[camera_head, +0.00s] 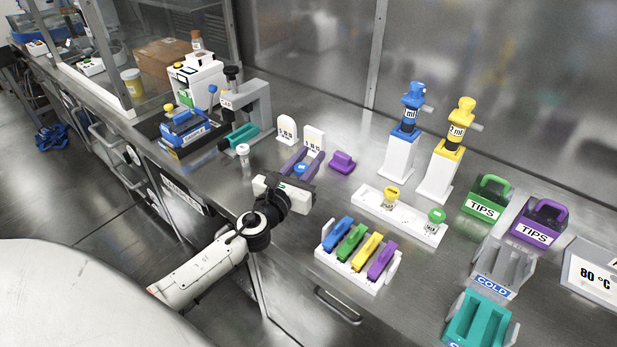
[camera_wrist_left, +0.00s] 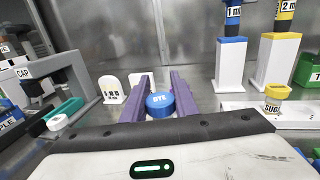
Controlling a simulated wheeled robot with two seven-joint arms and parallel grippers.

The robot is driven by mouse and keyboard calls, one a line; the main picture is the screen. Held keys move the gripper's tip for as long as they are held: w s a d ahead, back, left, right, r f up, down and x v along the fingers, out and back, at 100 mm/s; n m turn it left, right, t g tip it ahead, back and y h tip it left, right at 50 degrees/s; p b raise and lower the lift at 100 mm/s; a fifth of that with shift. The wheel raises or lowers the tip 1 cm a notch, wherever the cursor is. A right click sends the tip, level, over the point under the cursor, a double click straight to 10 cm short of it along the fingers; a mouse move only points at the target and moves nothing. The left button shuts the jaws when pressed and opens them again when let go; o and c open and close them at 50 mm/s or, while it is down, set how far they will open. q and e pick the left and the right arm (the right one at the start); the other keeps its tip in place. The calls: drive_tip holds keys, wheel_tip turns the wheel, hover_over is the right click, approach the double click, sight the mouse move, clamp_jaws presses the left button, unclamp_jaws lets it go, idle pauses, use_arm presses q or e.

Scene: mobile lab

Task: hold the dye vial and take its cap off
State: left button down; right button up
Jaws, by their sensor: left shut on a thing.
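The cap faces up towards the wrist camera. The vial's body below the cap is hidden, so I cannot tell whether it touches the bench. A grey stand marked CAP (camera_head: 262,98), with a teal part (camera_head: 240,136) at its foot, stands to the left. My right gripper is not in view.
A small white-topped vial (camera_head: 243,152) stands close left of my gripper. Two white labelled plates (camera_head: 287,129) and a purple block (camera_head: 342,161) stand behind. A white rack (camera_head: 405,217) and a rack of coloured clips (camera_head: 345,267) are to the right.

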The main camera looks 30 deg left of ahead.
use_arm(q)
drive_tip(key=shift+f+b, duration=1.55)
drive_tip(key=shift+f, duration=0.75)
drive_tip(key=shift+f, duration=0.15)
drive_tip(key=c, duration=1.8)
unclamp_jaws()
drive_tip(key=shift+f, duration=0.1)
drive_tip(key=shift+c, duration=0.2)
drive_tip(key=o, duration=0.4)
drive_tip(key=shift+o, duration=0.2)
